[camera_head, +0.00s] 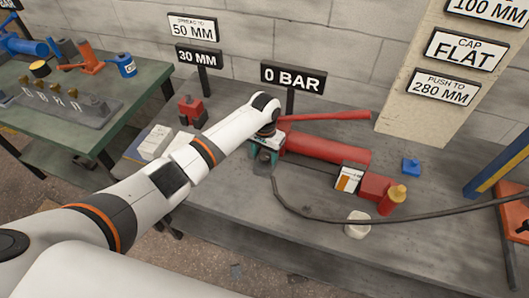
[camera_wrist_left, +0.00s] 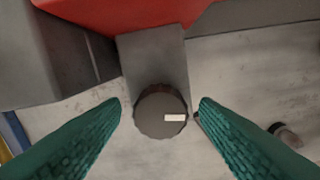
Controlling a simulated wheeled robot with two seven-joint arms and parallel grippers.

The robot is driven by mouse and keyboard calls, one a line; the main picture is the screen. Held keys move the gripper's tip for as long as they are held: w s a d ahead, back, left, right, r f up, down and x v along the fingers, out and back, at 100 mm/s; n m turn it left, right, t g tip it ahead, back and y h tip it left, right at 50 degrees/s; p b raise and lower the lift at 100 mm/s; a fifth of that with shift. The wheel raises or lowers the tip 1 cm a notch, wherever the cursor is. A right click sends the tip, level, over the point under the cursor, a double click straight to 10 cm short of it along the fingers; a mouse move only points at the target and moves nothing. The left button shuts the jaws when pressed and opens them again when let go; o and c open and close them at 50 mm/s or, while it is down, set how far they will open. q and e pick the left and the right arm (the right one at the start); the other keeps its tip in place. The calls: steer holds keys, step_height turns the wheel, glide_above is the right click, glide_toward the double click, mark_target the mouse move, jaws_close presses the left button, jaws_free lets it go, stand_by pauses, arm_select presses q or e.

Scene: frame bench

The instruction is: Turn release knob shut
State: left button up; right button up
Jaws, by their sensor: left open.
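The release knob (camera_wrist_left: 161,111) is a dark round knob with a ridged edge and a white mark on its right side. In the left wrist view it sits on a grey block (camera_wrist_left: 152,58) below the red pump body. My left gripper (camera_wrist_left: 160,103) is open, with one green finger on each side of the knob and a visible gap to both. In the head view my left gripper (camera_head: 264,161) is at the left end of the red hand pump (camera_head: 325,148), and the knob is hidden there. My right gripper is not in view.
A black hose (camera_head: 330,216) runs from the pump across the grey bench (camera_head: 290,240). A red handle (camera_head: 325,116) lies above the pump body. A "0 BAR" sign (camera_head: 292,77) stands behind.

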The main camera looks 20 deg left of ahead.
arm_select(q)
steer(key=c, duration=1)
steer(key=shift+o, duration=0.2)
steer(key=shift+r+m+p, duration=0.15)
steer(key=shift+m+p, duration=0.55)
steer(key=shift+m, duration=0.4)
steer(key=m+p, duration=0.1)
steer(key=m, duration=0.1)
steer(key=shift+m, duration=0.3)
steer(key=m+p, duration=0.1)
steer(key=m, duration=0.7)
steer(key=shift+m, duration=1.6)
